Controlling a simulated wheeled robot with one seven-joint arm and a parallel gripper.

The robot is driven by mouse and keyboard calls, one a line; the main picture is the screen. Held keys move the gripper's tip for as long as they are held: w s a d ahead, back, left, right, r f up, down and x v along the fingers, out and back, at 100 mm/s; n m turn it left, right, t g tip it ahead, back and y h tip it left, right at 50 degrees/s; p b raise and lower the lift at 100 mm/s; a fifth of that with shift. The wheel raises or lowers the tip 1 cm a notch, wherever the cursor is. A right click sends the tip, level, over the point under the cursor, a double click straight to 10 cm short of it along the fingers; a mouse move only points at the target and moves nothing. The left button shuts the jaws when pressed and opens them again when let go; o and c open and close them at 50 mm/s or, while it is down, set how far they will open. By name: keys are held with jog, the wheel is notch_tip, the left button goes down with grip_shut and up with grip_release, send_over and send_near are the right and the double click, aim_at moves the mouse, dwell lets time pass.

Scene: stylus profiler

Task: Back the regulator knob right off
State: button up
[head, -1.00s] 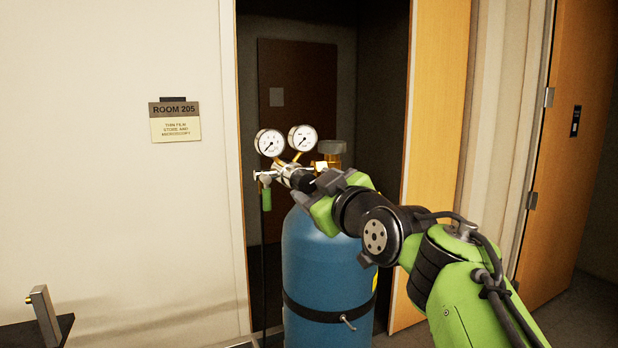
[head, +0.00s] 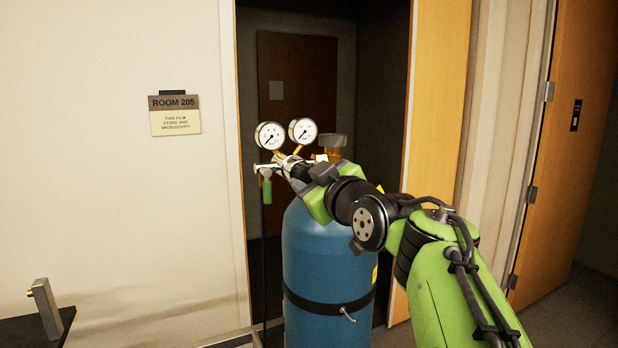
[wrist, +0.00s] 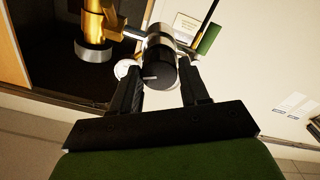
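The regulator knob (wrist: 161,76) is a black cylinder with a white mark on the end of the silver regulator body (wrist: 158,40). In the head view the regulator (head: 284,164) sits beside two round gauges, and my gripper mostly hides the knob. My gripper (head: 304,172) points at the knob from the right. In the wrist view its two dark fingers (wrist: 163,80) are apart, one on each side of the knob's end. A narrow gap seems to show on each side, so the gripper looks open around the knob and not closed on it.
The blue gas cylinder (head: 322,250) stands below, with a black strap (head: 322,302) around it. Two gauges (head: 270,135) rise above the regulator, and a green-handled valve (head: 267,190) hangs at its left. The brass cylinder valve (head: 332,146) is close behind my gripper. A doorway is behind.

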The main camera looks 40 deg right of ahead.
jog(key=c, duration=0.7)
jog(key=shift+d+f+n+b, duration=0.1)
jog(key=shift+f+n+b, duration=0.2)
jog(key=shift+n+b, duration=0.85)
jog(key=n+b, duration=0.1)
jog(key=n, duration=0.1)
jog(key=shift+n+b, duration=0.35)
jog(key=shift+b, duration=0.05)
jog(key=shift+r+n, duration=0.1)
jog(key=shift+n, duration=0.6)
jog(key=shift+r, duration=0.15)
jog(key=n+b, duration=0.3)
jog(key=n, duration=0.3)
jog(key=shift+f, duration=0.2)
jog(key=shift+r+n, duration=0.2)
jog(key=shift+n, duration=0.1)
jog(key=o, duration=1.2)
jog(key=shift+c, duration=0.2)
